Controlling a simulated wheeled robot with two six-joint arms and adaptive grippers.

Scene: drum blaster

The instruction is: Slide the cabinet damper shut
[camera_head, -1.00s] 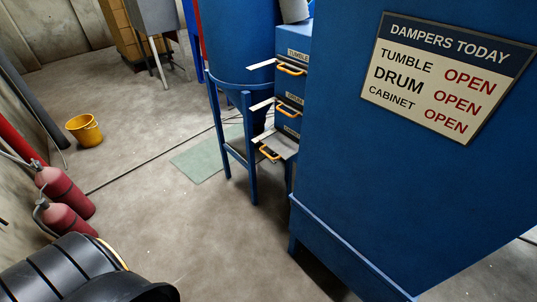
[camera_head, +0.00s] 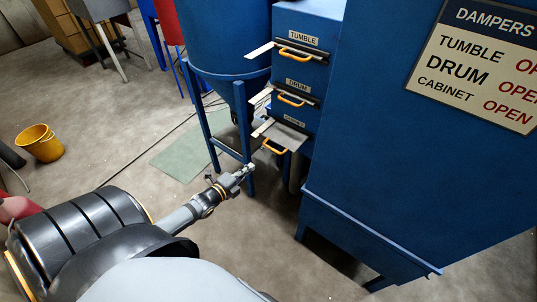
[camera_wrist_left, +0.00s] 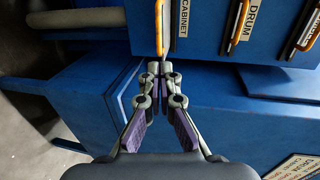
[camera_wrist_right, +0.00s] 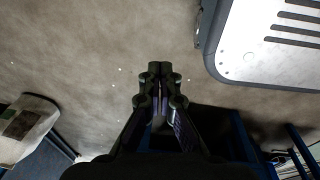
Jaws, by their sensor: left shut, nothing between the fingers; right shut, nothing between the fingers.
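The cabinet damper is the lowest of three sliding plates on the blue box. Its grey plate (camera_head: 288,136) sticks out, with a yellow handle (camera_head: 274,147) on its front and a CABINET label (camera_head: 294,121) above. My left gripper (camera_head: 248,169) is shut and empty, a little below and left of that handle in the head view. In the left wrist view the shut fingertips (camera_wrist_left: 159,72) lie just below the CABINET handle (camera_wrist_left: 159,28) in the picture; I cannot tell whether they touch. My right gripper (camera_wrist_right: 160,76) is shut and empty over bare floor, outside the head view.
The DRUM handle (camera_head: 291,100) and TUMBLE handle (camera_head: 295,55) sit above, their plates also out. A blue hopper (camera_head: 222,45) on legs stands left, and a large blue housing (camera_head: 400,150) right. The sign (camera_head: 480,65) shows the cabinet damper OPEN. A yellow bucket (camera_head: 40,143) stands far left.

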